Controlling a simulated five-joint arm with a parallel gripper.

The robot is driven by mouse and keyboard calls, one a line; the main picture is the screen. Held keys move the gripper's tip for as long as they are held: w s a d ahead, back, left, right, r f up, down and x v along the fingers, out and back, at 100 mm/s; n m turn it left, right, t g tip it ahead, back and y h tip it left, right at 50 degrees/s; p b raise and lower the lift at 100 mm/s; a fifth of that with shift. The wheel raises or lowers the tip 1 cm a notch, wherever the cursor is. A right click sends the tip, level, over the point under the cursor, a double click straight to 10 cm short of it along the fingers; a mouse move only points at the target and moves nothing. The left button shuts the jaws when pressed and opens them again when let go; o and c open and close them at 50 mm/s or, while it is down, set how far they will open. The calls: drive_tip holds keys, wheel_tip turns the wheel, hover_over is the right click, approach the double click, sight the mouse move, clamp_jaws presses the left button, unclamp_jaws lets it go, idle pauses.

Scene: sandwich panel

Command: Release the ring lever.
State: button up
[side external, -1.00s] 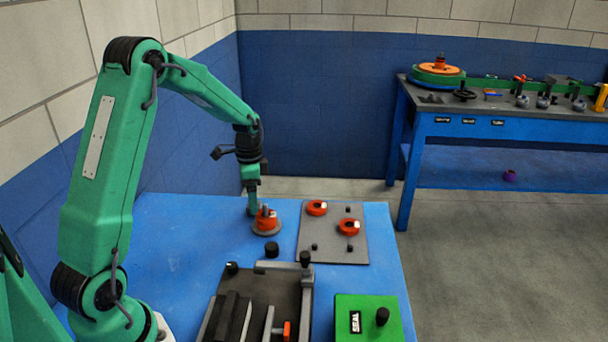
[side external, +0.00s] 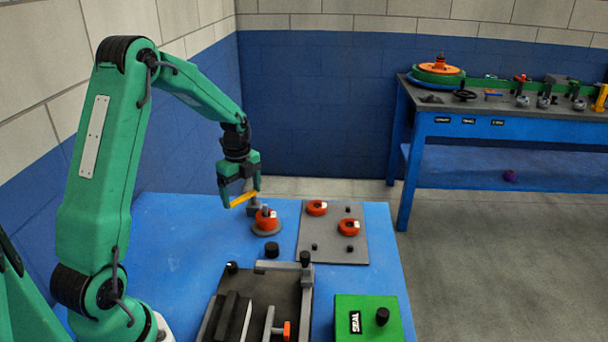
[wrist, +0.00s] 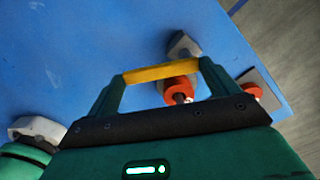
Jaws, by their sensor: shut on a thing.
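My gripper (side external: 242,199) is above the blue table at its far left part, with its two fingers spread wide. A yellow bar (wrist: 160,72), which looks like the ring lever, spans between the fingertips and is held at its ends; the bar is tilted in the side view. Just behind and right of it stands a grey post or block (side external: 253,209), also in the wrist view (wrist: 183,44). Whether the bar joins this post cannot be told. A red-orange ring (side external: 266,221) with a dark centre peg sits on a round grey base, close below the gripper.
A grey plate (side external: 335,252) with two more red-orange rings lies to the right. A dark fixture (side external: 277,289) with rails and a green box (side external: 368,332) marked SEAL stand at the front. A small black knob (side external: 271,250) is between. Blue table is clear at left.

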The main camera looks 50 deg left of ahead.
drive_tip(key=m, duration=0.2)
drive_tip(key=a+m, duration=0.1)
drive_tip(key=m, duration=0.1)
drive_tip(key=a+m, duration=0.1)
drive_tip(key=m, duration=0.1)
drive_tip(key=shift+w+r, duration=0.1)
idle(0.5)
drive_tip(key=o, duration=1.2)
drive_tip(key=shift+r, duration=3.9)
